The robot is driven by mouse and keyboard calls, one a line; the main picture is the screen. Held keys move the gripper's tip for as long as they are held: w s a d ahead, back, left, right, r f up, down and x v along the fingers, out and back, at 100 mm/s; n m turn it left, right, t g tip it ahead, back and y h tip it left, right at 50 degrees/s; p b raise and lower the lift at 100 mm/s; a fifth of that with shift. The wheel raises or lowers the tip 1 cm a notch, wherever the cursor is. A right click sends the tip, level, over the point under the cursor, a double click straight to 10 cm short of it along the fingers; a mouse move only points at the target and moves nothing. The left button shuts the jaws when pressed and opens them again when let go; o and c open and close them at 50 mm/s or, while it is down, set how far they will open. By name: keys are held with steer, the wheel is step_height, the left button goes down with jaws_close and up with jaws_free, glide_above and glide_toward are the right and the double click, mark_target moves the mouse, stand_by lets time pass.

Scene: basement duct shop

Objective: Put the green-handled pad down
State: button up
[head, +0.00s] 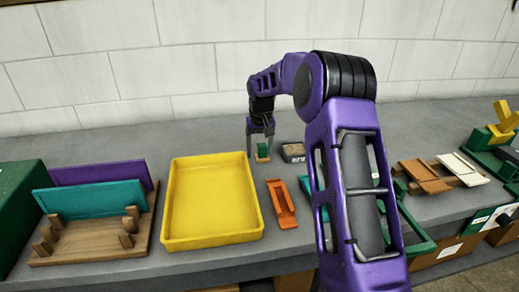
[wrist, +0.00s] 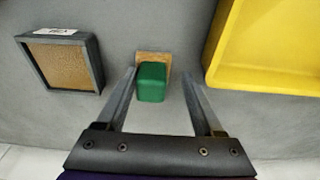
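The green-handled pad (head: 263,157) is a small tan block with a green handle (wrist: 152,83) on top. It appears to sit upright on the grey bench, just right of the yellow tray in the head view. My gripper (head: 261,148) points down over it. In the wrist view my gripper (wrist: 158,74) is open, with one finger on each side of the green handle. A gap shows on both sides of the handle, wider on the right. The pad's underside is hidden.
A yellow tray (head: 166,236) stands left of the pad. A grey-framed box with a brown inside (wrist: 98,65) lies close by. An orange piece (head: 282,204) lies in front. A wooden rack (head: 90,253) with teal and purple panels stands far left. Bare bench lies behind.

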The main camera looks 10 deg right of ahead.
mark_target(260, 160)
step_height(260, 160, up, 12)
steer(key=s+p, duration=0.1)
steer(key=s, duration=0.1)
stand_by(0.4)
steer(key=shift+w+r, duration=0.15)
